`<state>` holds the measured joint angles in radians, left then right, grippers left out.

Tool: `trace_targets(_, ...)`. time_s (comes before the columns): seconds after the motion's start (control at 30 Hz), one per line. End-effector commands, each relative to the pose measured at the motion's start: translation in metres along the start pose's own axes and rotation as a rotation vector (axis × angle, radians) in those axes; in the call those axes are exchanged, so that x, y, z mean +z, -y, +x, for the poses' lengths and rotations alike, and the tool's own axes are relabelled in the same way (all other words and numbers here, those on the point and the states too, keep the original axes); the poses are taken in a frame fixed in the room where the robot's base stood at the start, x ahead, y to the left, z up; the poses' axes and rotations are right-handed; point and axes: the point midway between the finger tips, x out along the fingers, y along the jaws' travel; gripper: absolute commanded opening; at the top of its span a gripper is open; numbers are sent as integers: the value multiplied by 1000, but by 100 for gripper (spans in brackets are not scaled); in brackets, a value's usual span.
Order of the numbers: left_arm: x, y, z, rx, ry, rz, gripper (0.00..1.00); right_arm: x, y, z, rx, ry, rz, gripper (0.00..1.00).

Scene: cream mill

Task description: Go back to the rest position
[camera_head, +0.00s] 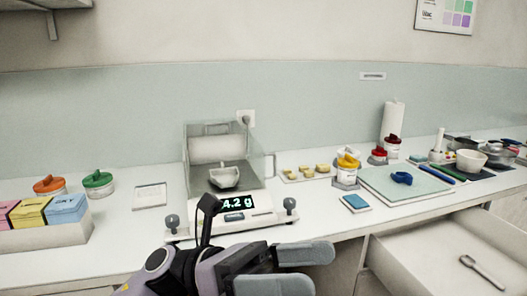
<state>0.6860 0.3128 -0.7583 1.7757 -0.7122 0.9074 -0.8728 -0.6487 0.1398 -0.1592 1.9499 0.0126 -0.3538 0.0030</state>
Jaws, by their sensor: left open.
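My left gripper (297,268) is in the lower middle of the head view, in front of the counter's front edge. Its two fingers point right and stand apart, with nothing visible between them. It is close in front of a balance (262,218) whose display reads about 4.2 g; the arm hides part of the balance's front. A small pale dish (224,177) sits on the balance inside the glass shield. My right gripper is not in view.
The white counter (120,238) runs across the view. An open drawer (408,262) with a spoon-like tool (482,271) juts out at right. Orange-lidded (49,185) and green-lidded (98,182) jars stand at left, behind a box of packets (45,238). A glass board (405,184) lies at right.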

Motion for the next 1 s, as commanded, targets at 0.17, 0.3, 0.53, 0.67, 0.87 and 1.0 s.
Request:
trace_targets(0.17, 8, -28, -37, 118, 379, -351, 100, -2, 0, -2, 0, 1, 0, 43)
trace_targets(0.3, -2, -54, -83, 203, 673, -630, 100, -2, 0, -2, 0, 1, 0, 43)
trace_targets(0.53, -62, -86, -177, 328, 1173, -1081, 100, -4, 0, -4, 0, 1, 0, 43)
trace_targets(0.67, -119, -89, -230, 388, 1470, -1320, 100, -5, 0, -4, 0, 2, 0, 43)
trace_targets(0.87, -229, -62, -300, 467, 1946, -1633, 100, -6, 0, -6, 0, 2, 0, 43)
trace_targets(1.0, -294, -29, -328, 502, 2227, -1771, 100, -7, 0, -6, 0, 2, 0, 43)
